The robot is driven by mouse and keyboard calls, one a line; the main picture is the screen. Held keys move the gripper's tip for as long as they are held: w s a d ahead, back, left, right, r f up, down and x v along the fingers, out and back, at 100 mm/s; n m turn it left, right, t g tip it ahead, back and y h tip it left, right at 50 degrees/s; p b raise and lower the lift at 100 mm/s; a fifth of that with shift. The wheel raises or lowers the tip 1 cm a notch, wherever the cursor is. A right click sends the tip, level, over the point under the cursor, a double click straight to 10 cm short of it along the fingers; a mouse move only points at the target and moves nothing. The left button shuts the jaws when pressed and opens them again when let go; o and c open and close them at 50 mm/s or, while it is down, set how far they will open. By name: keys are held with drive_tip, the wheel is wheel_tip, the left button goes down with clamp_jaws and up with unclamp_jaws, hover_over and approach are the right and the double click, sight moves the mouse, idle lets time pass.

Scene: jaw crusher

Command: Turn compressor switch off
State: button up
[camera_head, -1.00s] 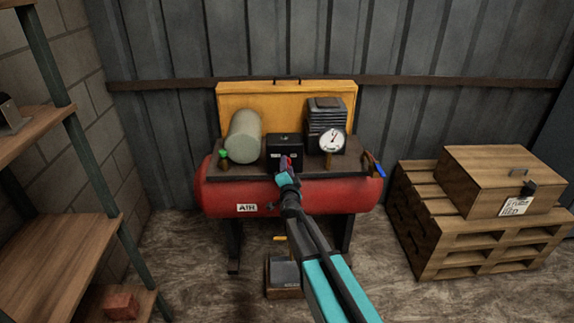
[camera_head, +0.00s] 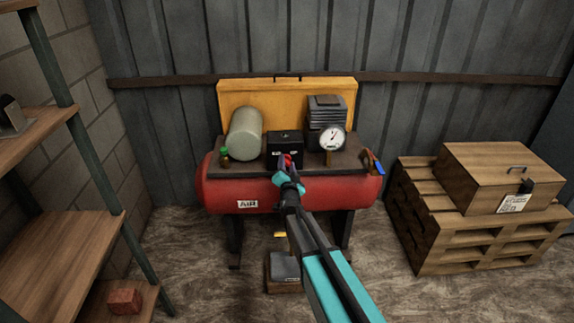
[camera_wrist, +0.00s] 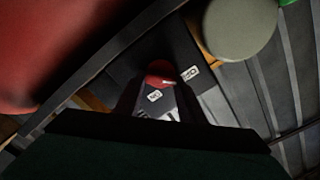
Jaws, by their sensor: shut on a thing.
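The compressor is a red tank (camera_head: 325,193) marked AIR with a dark top plate. A black switch box (camera_head: 284,143) stands at the middle of the plate, with a red switch knob on its front. My gripper (camera_head: 289,164) reaches in from the front and is shut at this knob, hiding part of it in the head view. In the wrist view the red knob (camera_wrist: 160,74) shows between the dark finger tips, with a light mark on its edge. Small white labels (camera_wrist: 155,96) lie beside it on the box face; their words are too small to read surely.
A gauge (camera_head: 332,138) and a motor (camera_head: 326,110) stand right of the box; a pale cylinder (camera_head: 245,133) and a green knob (camera_head: 224,154) stand left. A yellow panel (camera_head: 284,95) is behind. A wooden crate (camera_head: 490,172) on pallets is at right, shelves (camera_head: 60,250) at left.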

drive_tip(key=o, duration=1)
drive_tip(key=shift+o, duration=0.2)
drive_tip(key=shift+s, duration=0.15)
drive_tip(key=s+b, duration=0.1)
drive_tip(key=s, duration=1.2)
drive_tip(key=shift+s, duration=0.3)
